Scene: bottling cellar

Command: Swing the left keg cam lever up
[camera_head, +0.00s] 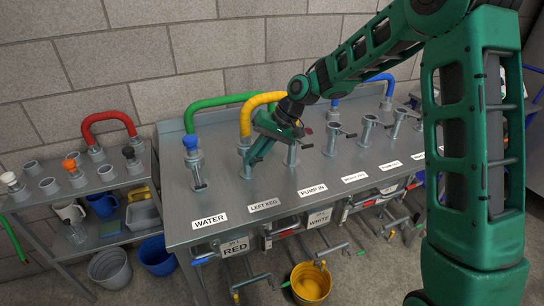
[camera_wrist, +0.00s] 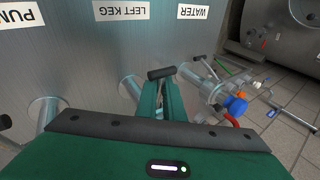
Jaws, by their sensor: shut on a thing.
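The left keg station is marked by its "LEFT KEG" label (camera_head: 264,205), which also shows upside down in the wrist view (camera_wrist: 121,10). The yellow hose (camera_head: 258,99) reaches down to this station's fitting. My gripper (camera_head: 250,164) is low over the bench there and hides much of the fitting. In the wrist view my gripper (camera_wrist: 165,92) is shut on the left keg cam lever, whose black grip (camera_wrist: 160,73) shows just beyond the fingertips. The lever's pivot is hidden. Part of a metal fitting (camera_wrist: 129,87) shows beside the fingers.
The water fitting (camera_head: 194,165) with a blue cap stands close on the left. The "PUMP IN" fitting (camera_head: 292,152) stands close on the right, with more fittings beyond. A shelf (camera_head: 104,184) with cups and caps stands at the left. The bench front by the labels is clear.

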